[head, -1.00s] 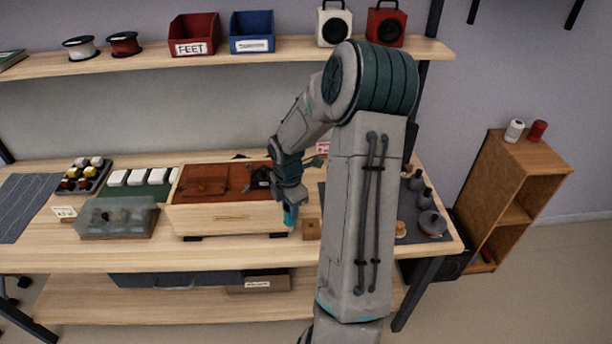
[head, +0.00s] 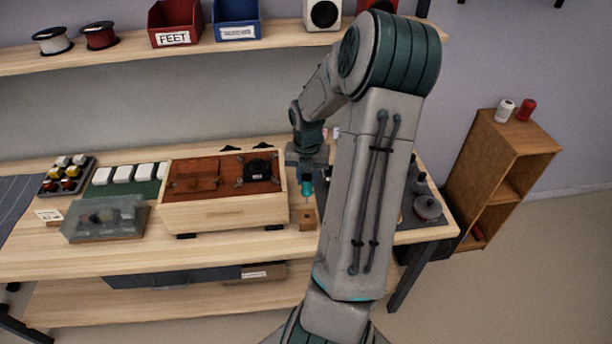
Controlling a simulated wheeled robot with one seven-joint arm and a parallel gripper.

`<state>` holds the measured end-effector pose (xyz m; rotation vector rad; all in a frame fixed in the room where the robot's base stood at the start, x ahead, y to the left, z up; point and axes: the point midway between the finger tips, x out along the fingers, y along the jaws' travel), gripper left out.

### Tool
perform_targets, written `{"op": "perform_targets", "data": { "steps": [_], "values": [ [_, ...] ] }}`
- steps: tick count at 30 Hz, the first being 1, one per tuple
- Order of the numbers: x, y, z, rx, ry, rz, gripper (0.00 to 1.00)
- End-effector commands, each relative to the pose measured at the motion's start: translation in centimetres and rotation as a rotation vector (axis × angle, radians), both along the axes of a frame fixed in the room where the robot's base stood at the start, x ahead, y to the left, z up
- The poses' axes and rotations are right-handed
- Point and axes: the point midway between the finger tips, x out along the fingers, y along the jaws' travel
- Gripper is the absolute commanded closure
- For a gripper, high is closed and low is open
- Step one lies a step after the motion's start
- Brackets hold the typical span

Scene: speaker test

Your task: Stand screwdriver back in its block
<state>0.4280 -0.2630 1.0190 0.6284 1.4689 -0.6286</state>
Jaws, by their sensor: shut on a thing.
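My gripper (head: 306,170) is shut on the screwdriver (head: 306,187), gripping it near the top of its teal handle. The screwdriver is about upright, with its shaft pointing down. The small wooden block (head: 306,220) stands on the bench just right of the large wooden box. The screwdriver is over the block, its tip at or close to the block's top. I cannot tell whether the tip is inside the hole.
The open wooden speaker box (head: 225,216) stands close on the left, with a black round part (head: 257,170) on it. A dark mat (head: 440,222) with grey rounded items lies to the right, partly behind my arm. A shelf (head: 120,57) runs above the bench.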

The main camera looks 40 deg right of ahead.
Motion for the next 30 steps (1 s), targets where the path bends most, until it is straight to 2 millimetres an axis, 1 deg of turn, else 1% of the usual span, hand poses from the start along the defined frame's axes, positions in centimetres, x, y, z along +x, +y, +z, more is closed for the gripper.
{"op": "perform_targets", "data": {
  "steps": [1,12,18,22,30],
  "values": [
    [0.0,0.0,-0.6,0.000,0.000,-0.001,1.00],
    [0.0,0.0,-3.7,-0.001,-0.001,-0.002,1.00],
    [0.0,0.0,-5.1,0.001,-0.001,-0.002,1.00],
    [0.0,0.0,-5.6,-0.001,-0.001,-0.002,1.00],
    [0.0,0.0,-5.7,0.000,0.000,-0.002,1.00]
  ]
}}
